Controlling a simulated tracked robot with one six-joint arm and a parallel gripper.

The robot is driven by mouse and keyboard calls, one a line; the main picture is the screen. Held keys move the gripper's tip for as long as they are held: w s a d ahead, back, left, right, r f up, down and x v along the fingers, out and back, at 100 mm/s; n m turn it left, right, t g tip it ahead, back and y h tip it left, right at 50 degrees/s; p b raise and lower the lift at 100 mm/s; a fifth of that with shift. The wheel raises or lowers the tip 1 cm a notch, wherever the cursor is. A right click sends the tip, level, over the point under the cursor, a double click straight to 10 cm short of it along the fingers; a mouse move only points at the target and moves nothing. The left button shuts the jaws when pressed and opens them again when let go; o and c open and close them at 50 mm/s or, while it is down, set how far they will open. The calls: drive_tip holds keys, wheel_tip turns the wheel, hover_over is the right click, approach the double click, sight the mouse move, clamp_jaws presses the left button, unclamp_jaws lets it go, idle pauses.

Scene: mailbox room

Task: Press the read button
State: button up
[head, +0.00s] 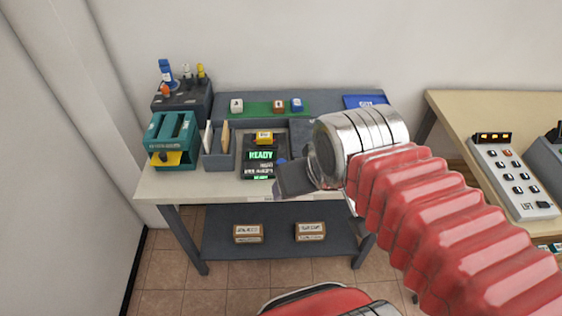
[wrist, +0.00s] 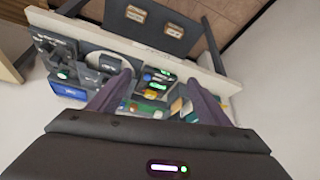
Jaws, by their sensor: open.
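A dark reader device (head: 252,169) with a green-lit "READY" screen stands on the table, a yellow block (head: 264,137) at its back. A small blue spot (head: 282,161), perhaps a button, shows at its right edge, partly by my gripper; no label on it is legible. My gripper (head: 292,178) is above the table's front edge, just right of the reader, and hides part of it. In the wrist view my gripper (wrist: 159,80) has its fingers apart and empty, with the reader (wrist: 163,76) and a blue button-like patch (wrist: 148,78) seen between them.
A teal machine (head: 174,140) and a grey card holder (head: 218,150) stand left of the reader. A green strip (head: 258,108) with small blocks lies behind. Two boxes (head: 248,233) sit on the lower shelf. A keypad device (head: 514,178) is on the right table.

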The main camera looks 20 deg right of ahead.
drive_tip(key=shift+c, duration=0.7)
clamp_jaws()
idle(0.3)
idle(0.8)
